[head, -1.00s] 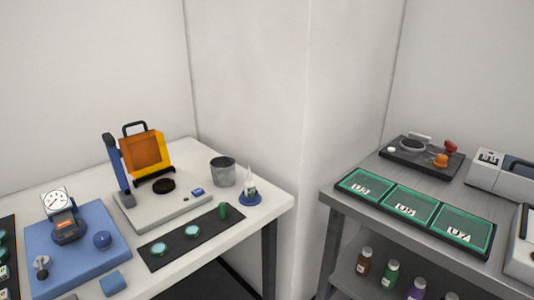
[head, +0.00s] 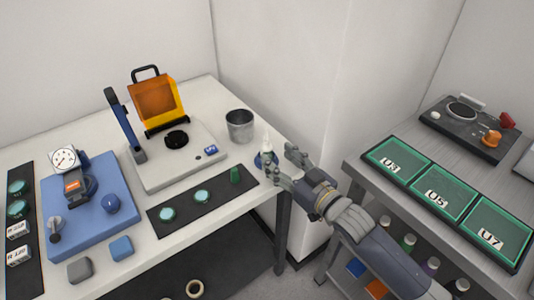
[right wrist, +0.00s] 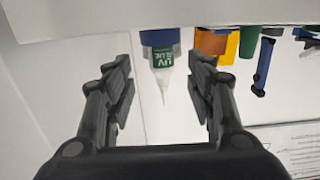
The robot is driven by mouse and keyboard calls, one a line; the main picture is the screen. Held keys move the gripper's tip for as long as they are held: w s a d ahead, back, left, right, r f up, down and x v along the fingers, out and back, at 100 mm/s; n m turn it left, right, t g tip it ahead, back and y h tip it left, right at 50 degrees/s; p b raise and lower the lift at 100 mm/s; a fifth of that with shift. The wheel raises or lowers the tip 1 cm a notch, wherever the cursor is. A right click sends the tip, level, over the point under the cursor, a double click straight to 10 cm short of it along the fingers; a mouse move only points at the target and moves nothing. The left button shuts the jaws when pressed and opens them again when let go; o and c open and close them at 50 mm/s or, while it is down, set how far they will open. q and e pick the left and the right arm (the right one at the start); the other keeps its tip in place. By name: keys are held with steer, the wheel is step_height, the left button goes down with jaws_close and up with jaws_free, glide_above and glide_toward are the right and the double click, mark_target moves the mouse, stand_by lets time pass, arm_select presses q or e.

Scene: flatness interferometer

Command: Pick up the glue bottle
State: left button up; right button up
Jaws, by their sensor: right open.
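The glue bottle (head: 267,144) is white with a pointed nozzle and stands upright on a round blue base (head: 258,160) near the right corner of the white table. In the right wrist view the bottle (right wrist: 163,60) appears upside down, with a green UV GLUE label. My right gripper (head: 281,163) is open, at the table's corner just right of the bottle. In the wrist view its two fingers (right wrist: 161,75) lie on either side of the bottle, with gaps on both sides. In the head view the fingers hide part of the base. My left gripper is not in view.
A metal cup (head: 240,126) stands close behind the bottle. A green cylinder (head: 235,175) stands on the black mat (head: 190,212) to the left. The interferometer with its orange shield (head: 157,103) is farther left. A grey bench (head: 365,178) is at right.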

mark_target(270, 153)
steer(key=shift+w+a, duration=0.3)
steer(key=shift+w, duration=0.1)
steer(key=b+x, duration=0.3)
steer(key=x, duration=0.1)
steer(key=shift+s+f, duration=0.1)
steer(key=shift+f, duration=0.05)
steer(key=shift+w+a+b, duration=0.3)
steer(key=shift+w+a, duration=0.05)
steer(key=shift+w, duration=0.15)
steer(key=c, duration=1.1)
